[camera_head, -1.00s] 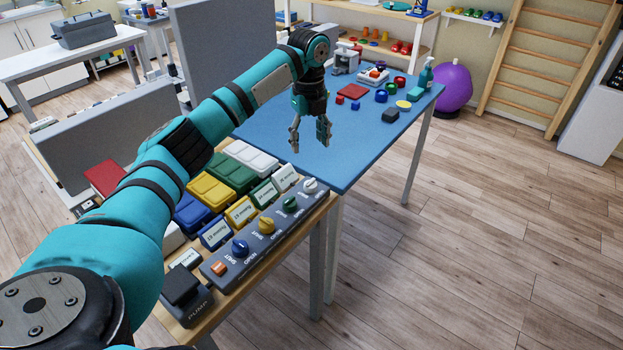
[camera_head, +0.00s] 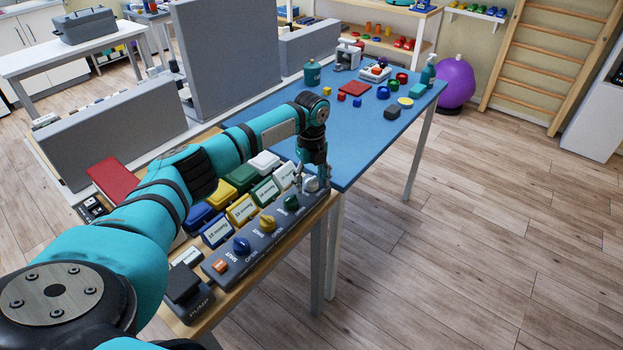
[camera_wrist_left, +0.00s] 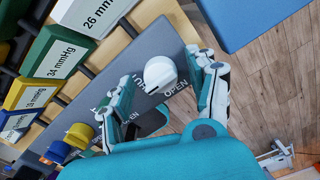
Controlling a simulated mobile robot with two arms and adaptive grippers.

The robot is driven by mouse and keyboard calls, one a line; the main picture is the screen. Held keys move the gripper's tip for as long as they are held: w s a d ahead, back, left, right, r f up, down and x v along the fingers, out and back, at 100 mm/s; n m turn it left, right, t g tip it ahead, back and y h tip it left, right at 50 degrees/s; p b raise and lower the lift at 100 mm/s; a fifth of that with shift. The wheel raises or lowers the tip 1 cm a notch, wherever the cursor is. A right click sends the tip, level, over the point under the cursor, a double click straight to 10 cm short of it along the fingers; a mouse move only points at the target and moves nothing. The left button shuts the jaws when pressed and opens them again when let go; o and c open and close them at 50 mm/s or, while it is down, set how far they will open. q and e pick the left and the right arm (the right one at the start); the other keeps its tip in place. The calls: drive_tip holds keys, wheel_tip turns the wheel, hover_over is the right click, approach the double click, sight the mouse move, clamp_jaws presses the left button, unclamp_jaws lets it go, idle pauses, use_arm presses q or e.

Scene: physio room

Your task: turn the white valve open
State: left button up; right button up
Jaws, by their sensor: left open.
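The white valve (camera_wrist_left: 160,75) is a round knob at the far end of a dark grey valve panel (camera_head: 246,262). In the left wrist view it sits between the two open fingers of my left gripper (camera_wrist_left: 170,92), with OPEN printed beside it and other lettering partly covered. In the head view my left gripper (camera_head: 311,184) points down over the valve and mostly hides it. I cannot tell whether the fingers touch the knob. Green (camera_head: 291,202), yellow (camera_head: 267,223) and blue (camera_head: 241,246) valves follow along the panel. My right gripper is not in view.
Pressure labels and coloured cushions stand behind the panel; the white cushion (camera_head: 263,163) is near my forearm. A black pump (camera_head: 186,289) is at the near end. A blue table (camera_head: 352,150) adjoins, with small objects at its far end. Floor at right is clear.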

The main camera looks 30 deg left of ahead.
use_arm(q)
drive_tip(key=c, duration=1.2)
drive_tip(key=shift+o, duration=0.2)
drive_tip(key=shift+r+n+p, duration=0.15)
drive_tip(key=shift+n+p, duration=0.35)
drive_tip(key=shift+p, duration=0.25)
drive_tip(key=n+p, duration=0.3)
drive_tip(key=shift+d+r, duration=0.1)
drive_tip(key=n+p, duration=0.3)
drive_tip(key=shift+n, duration=0.4)
drive_tip(key=n+p, duration=0.3)
drive_tip(key=n, duration=0.2)
drive_tip(key=shift+w, duration=0.1)
drive_tip(key=shift+n+p, duration=1.05)
drive_tip(key=shift+n, duration=1.45)
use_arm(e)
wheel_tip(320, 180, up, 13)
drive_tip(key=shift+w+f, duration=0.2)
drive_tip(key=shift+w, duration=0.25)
use_arm(q)
drive_tip(key=shift+f, duration=0.2)
drive_tip(key=o, duration=1.2)
drive_tip(key=shift+c, duration=0.2)
